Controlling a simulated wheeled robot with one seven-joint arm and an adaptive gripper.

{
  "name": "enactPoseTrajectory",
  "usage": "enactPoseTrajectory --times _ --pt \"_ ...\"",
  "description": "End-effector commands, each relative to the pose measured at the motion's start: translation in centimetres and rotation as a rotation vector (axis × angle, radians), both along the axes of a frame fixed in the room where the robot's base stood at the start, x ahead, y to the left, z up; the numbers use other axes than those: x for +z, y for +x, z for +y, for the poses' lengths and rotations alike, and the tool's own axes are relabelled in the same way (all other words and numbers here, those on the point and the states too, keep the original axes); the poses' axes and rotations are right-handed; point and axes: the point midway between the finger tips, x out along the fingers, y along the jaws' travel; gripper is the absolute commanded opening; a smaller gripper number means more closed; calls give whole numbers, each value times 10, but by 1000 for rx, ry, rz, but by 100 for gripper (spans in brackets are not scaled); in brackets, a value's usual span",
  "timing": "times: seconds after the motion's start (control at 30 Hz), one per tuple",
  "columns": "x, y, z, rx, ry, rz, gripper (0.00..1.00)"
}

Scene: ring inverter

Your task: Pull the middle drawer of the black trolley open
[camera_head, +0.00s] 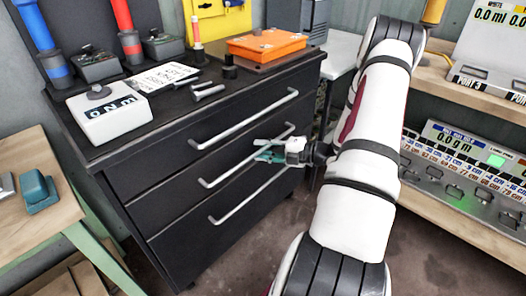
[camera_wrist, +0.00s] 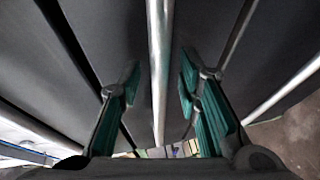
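The black trolley (camera_head: 135,185) stands at left centre in the head view, with three drawers that look shut. Each drawer has a long silver bar handle. The middle drawer's handle (camera_head: 222,173) runs slantwise across its front, and my gripper (camera_head: 268,152) is at its right part, hiding some of it. In the wrist view a silver bar (camera_wrist: 158,40), which appears to be this handle, runs between the two teal fingers of my gripper (camera_wrist: 160,78). The fingers stand apart, with a gap on each side of the bar.
The top handle (camera_head: 245,120) and the bottom handle (camera_head: 250,195) lie close above and below my gripper. Tools and an orange case (camera_head: 266,45) are on the trolley top. A wooden table (camera_head: 28,225) stands at left and a shelf (camera_head: 470,225) at right. Floor shows in front.

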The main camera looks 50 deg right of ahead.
Motion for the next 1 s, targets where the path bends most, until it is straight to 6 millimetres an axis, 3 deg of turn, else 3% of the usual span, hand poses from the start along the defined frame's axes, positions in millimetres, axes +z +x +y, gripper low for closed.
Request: enactPoseTrajectory --times 0.27,0.4,0.43,0.77,0.87,1.0 --pt "0 1 1 0 0 0 31" --pt "0 1 1 0 0 -1 2" --pt "0 1 1 0 0 -1 0" --pt "1 -3 0 0 1 -1 0" --pt "2 -13 1 -2 3 0 0" --pt "2 -41 0 -4 5 2 0"
